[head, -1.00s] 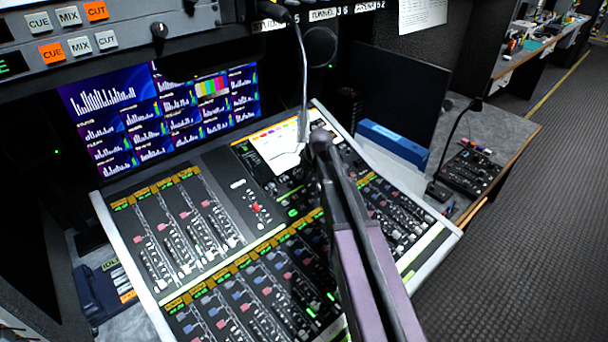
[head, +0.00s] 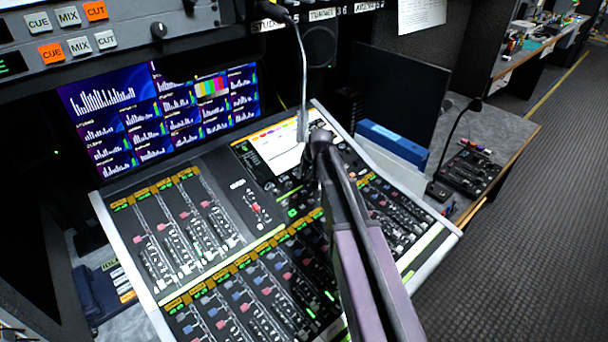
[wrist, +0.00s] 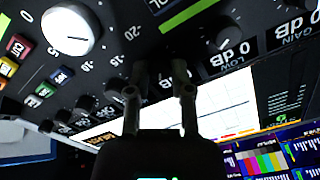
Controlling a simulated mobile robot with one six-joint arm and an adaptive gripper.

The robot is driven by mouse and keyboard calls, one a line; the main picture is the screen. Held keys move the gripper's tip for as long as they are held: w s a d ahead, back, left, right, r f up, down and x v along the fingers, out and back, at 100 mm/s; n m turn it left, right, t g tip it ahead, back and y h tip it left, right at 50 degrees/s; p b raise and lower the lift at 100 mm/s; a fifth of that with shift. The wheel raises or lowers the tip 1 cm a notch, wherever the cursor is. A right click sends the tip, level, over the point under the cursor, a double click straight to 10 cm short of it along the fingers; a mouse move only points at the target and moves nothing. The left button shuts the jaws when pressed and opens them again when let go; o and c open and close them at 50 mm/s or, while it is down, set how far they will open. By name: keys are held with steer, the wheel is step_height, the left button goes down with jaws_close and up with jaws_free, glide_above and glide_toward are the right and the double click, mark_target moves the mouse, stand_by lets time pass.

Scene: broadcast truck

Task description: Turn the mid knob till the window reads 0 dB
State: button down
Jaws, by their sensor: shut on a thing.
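The mixing console (head: 160,300) fills the middle of the head view, and my gripper (head: 318,150) is at its upper panel, right of the white screen (head: 285,158). In the wrist view my gripper (wrist: 160,75) is shut on a small dark knob, apparently the mid knob, mostly hidden between the fingers. The mid window cannot be read behind the fingers. To the right, a window (wrist: 230,56) above the LOW label reads 0 dB, with a small knob (wrist: 224,38) beside it. Another window (wrist: 297,25) by the GAIN label also reads 0 dB.
A large white dial (wrist: 70,32) and several other small knobs lie left of my gripper in the wrist view. A blue box (head: 393,142) and a dark monitor (head: 400,95) stand at right.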

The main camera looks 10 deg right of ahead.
steer(key=c, duration=0.5)
jaws_free()
steer(key=shift+f, duration=0.1)
steer(key=shift+c, duration=0.2)
steer(key=shift+n, duration=0.4)
steer(key=n, duration=0.4)
steer(key=shift+a+n, duration=0.1)
steer(key=shift+n, duration=0.3)
steer(key=shift+s+r+p, duration=0.1)
steer(key=shift+r+p, duration=0.35)
steer(key=shift+r, duration=0.05)
steer(key=p+v, duration=1.2)
steer(key=v, duration=0.1)
steer(key=s+f+m+g+b, duration=0.1)
steer(key=s+f+m+b, duration=0.1)
steer(key=s, duration=0.5)
steer(key=s+a+f+m+g+h+b, duration=0.1)
steer(key=s+f+b, duration=0.3)
steer(key=s, duration=0.3)
steer(key=s+a+f+m+g+h+b, duration=0.1)
steer(key=s+f+m+g+b, duration=0.1)
steer(key=s+f+b, duration=0.2)
steer(key=shift+s+f+m, duration=0.3)
steer(key=shift+s+f, duration=0.35)
steer(key=shift+s, duration=1.15)
